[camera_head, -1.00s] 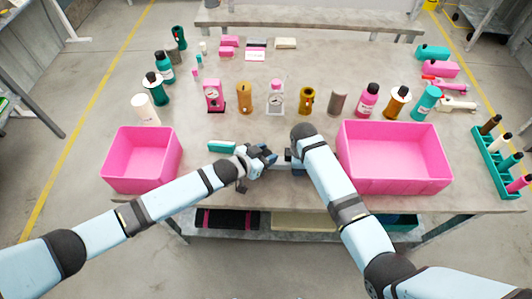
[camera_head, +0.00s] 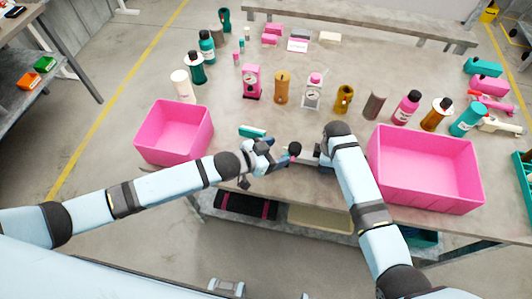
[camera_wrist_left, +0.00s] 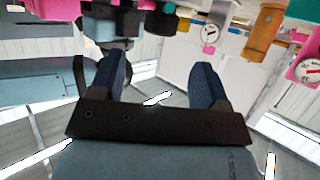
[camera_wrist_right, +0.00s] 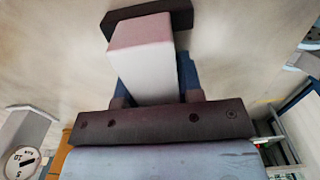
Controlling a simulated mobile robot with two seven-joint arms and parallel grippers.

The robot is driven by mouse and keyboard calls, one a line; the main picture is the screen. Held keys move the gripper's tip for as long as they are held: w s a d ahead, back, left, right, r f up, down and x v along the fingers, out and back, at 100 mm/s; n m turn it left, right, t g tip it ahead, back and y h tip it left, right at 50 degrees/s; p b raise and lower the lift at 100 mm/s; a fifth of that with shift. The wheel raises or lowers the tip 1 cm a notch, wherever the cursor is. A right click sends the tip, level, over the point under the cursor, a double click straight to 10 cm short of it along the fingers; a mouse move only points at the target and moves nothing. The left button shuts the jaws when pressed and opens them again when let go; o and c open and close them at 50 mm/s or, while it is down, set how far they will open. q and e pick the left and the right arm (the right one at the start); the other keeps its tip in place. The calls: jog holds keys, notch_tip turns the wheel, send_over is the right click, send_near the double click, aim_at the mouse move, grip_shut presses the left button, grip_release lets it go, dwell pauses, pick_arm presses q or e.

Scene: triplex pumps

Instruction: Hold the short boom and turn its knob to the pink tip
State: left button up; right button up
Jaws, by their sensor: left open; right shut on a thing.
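The short boom (camera_head: 304,156) is a small pale bar between my two arms, near the table's front edge. A dark round knob (camera_head: 295,148) shows at its left end; the colours of its tips are too small to read. My right gripper (camera_head: 322,155) is shut on the boom. In the right wrist view the boom (camera_wrist_right: 143,65) is a white block with a pinkish upper face between blue fingers, with a dark bar beyond it. My left gripper (camera_head: 276,157) is open just left of the knob, and nothing shows between its fingers (camera_wrist_left: 157,78) in the left wrist view.
A pink bin (camera_head: 172,150) stands at the left and a larger pink bin (camera_head: 430,196) at the right. A teal block (camera_head: 253,131) lies just behind my left gripper. Gauges, bottles and cylinders stand in a row farther back.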

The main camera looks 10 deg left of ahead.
pick_arm(q)
jog(key=v, duration=0.4)
pick_arm(e)
jog(key=o, duration=1.2)
